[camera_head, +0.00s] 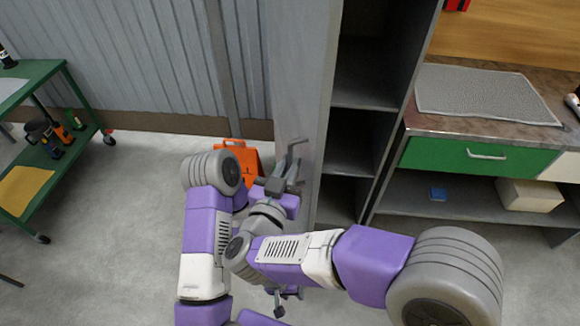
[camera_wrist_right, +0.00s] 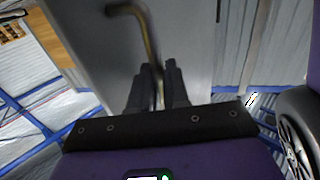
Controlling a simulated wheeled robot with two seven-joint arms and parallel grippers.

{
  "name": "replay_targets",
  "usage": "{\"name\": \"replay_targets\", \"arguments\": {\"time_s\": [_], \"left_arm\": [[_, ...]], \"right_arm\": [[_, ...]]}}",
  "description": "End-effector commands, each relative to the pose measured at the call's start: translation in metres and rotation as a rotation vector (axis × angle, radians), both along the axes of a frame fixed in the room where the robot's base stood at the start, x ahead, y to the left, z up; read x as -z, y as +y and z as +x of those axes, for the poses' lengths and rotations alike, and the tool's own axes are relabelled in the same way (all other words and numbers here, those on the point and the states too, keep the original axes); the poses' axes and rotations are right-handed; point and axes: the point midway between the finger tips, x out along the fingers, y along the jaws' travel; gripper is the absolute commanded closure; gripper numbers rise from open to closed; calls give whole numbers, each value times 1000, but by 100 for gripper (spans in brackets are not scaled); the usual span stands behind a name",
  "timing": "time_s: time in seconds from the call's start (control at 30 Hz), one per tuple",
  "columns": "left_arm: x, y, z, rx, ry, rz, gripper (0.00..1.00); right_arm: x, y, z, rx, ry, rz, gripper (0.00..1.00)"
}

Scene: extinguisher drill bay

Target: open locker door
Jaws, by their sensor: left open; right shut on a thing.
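The grey locker (camera_head: 408,70) stands upright in the middle of the head view, its inside shelves showing. Its grey door (camera_head: 305,80) stands swung out to the left of the opening. My right gripper (camera_head: 283,172) is at the left face of the door, shut on the door handle (camera_head: 297,146). In the right wrist view the fingers (camera_wrist_right: 158,88) close around the bent metal handle (camera_wrist_right: 149,38) in front of the door (camera_wrist_right: 190,45). My left gripper (camera_head: 279,300) is low, below my right arm, open and apart from the door; the arms partly hide it.
An orange object (camera_head: 240,155) stands on the floor behind my arms, by the wall. A green cart (camera_head: 30,150) with items is at the left. A workbench (camera_head: 485,120) with a green drawer (camera_head: 475,156) adjoins the locker on the right.

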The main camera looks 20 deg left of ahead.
Motion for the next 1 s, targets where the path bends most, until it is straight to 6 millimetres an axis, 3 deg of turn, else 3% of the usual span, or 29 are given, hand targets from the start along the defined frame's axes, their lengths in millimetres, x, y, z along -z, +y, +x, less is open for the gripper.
{"name": "replay_targets", "arguments": {"time_s": [0.13,0.17,0.23,0.57,1.0], "left_arm": [[0,0,0,0,0,0,57],[0,0,0,0,0,0,57],[0,0,0,0,0,0,57],[0,0,0,0,0,0,57],[4,0,0,0,0,0,57]], "right_arm": [[-4,0,3,0,-10,8,100],[-4,0,3,0,-10,8,80],[-4,0,3,1,-8,7,70],[-3,1,-5,-2,-6,5,70],[-3,0,-68,-1,-7,6,70]]}}
